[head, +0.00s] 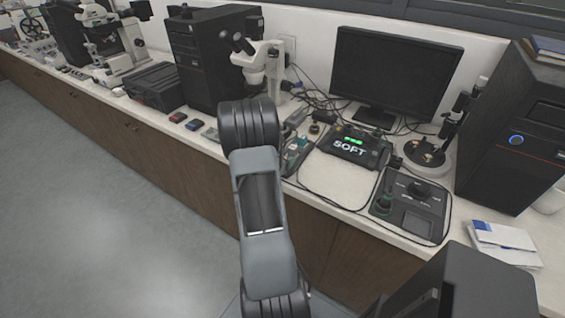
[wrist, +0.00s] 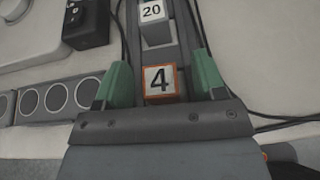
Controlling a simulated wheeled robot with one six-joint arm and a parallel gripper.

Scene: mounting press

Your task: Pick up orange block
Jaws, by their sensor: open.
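The orange block (wrist: 160,81) shows in the wrist view as a small cube with an orange border and a white face marked 4. It sits in a grey rack or channel. My gripper (wrist: 160,66) is open, with one green finger on each side of the block and a visible gap to each. Whether the fingers are low enough to reach around its sides is hard to tell. In the head view my arm hides most of the area at the gripper, and I cannot make out the block there.
A grey block marked 20 (wrist: 152,12) stands just beyond the orange one. A panel with round discs (wrist: 55,97) lies at left, and dark cables run at right. On the bench are a monitor (head: 395,72), a microscope (head: 262,62) and a control box (head: 410,205).

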